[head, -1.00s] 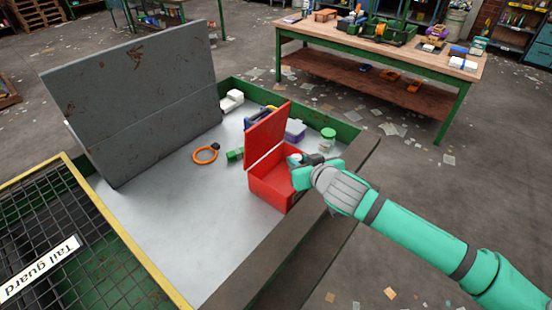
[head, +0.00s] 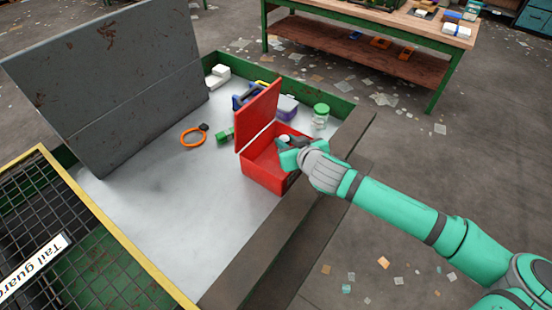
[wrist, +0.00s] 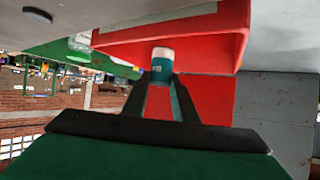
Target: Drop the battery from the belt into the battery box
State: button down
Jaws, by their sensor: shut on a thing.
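The red battery box (head: 262,177) stands on the grey metal surface with its lid (head: 262,115) raised on the left side. My gripper (head: 286,148) is at the right side of the box's opening, near its rim. It is shut on the battery (wrist: 162,63), a small cylinder with a white end and a teal body. In the wrist view, my gripper's dark fingers (wrist: 163,80) pinch it from both sides, with the red box (wrist: 205,50) behind it. Its white end shows in the head view. The gap between battery and box floor cannot be judged.
A tall grey panel (head: 110,85) stands at left. The surface in front of the box (head: 190,210) is clear.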

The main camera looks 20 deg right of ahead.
jog(key=shift+f, duration=0.15)
jog(key=c, duration=1.4)
grip_release()
jog(key=shift+o, duration=0.2)
jog(key=shift+s, duration=0.1)
jog(key=v, duration=1)
jog(key=shift+s, duration=0.35)
